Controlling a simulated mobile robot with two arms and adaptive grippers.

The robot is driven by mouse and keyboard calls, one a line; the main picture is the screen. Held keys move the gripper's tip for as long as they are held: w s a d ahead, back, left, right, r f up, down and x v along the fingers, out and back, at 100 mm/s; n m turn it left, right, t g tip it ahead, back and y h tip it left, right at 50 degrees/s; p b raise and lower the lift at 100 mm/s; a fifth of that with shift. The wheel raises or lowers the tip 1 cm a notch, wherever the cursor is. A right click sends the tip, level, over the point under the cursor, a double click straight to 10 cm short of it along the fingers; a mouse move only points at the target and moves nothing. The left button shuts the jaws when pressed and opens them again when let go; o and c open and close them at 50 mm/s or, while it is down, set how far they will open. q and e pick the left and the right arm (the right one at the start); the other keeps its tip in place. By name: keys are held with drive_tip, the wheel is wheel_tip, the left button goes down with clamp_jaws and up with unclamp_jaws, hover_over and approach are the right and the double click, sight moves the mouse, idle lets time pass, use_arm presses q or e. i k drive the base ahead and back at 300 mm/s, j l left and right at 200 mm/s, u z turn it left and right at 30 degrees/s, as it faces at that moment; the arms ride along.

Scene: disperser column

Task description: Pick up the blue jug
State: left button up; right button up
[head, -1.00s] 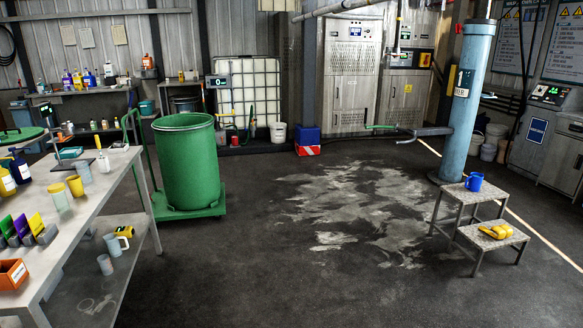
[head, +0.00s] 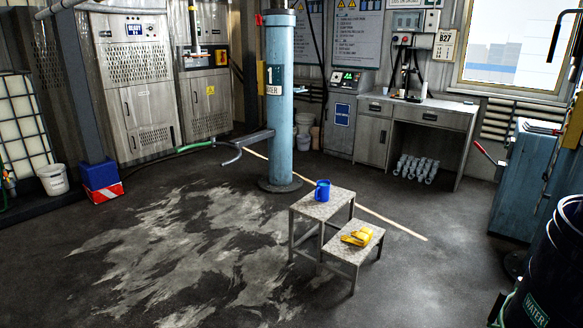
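The blue jug (head: 322,190) stands upright on the upper step of a small grey two-step stool (head: 336,204) right of the middle of the head view. Nothing touches it from above, and its handle side is too small to tell clearly. Neither of my grippers shows in the head view.
Yellow gloves or a similar yellow item (head: 357,237) lie on the stool's lower step. A blue column (head: 279,110) rises behind the stool. A dark drum (head: 550,275) stands at the right front. The stained floor (head: 190,250) left of the stool is clear.

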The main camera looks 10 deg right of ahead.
sight(322, 191)
drive_tip(key=i+l+z, duration=0.15)
drive_tip(key=i+z, duration=0.55)
drive_tip(key=i, duration=0.2)
drive_tip(key=i+z, duration=0.35)
drive_tip(key=i, duration=0.15)
drive_tip(key=i+l+u, duration=0.1)
drive_tip(key=i+u, duration=0.4)
drive_tip(key=i+l+u, duration=0.3)
drive_tip(key=i+u, duration=0.15)
drive_tip(key=i, duration=0.1)
